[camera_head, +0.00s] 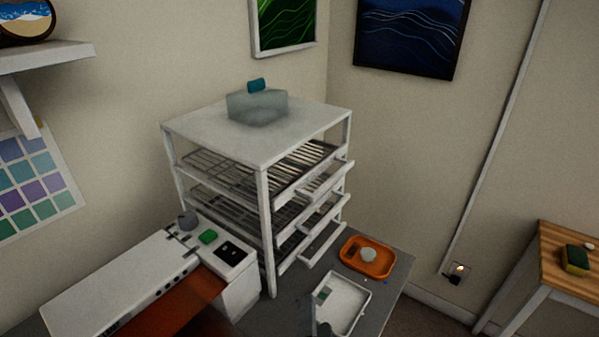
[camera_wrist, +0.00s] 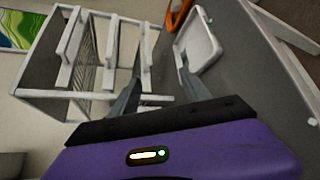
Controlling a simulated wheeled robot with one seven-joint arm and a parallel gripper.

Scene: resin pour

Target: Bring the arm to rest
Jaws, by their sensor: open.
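My gripper (camera_wrist: 160,62) shows in the wrist view, its two grey fingers apart with nothing seen between them. The purple wrist body (camera_wrist: 185,155) fills the bottom of that view. The fingers point toward the white drying rack (camera_wrist: 62,95) on the left and a white tray (camera_wrist: 205,40) on the right. I cannot tell whether they touch anything. In the head view I cannot make out my gripper clearly. The white rack (camera_head: 262,140) stands upright on the grey bench there, with wire shelves and white pull-out fronts.
A translucent box with a teal top (camera_head: 257,106) sits on the rack. A white tray (camera_head: 355,291) lies in front, near the bench edge. A long white machine (camera_head: 120,285) stands left. A wooden table (camera_head: 570,258) is right.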

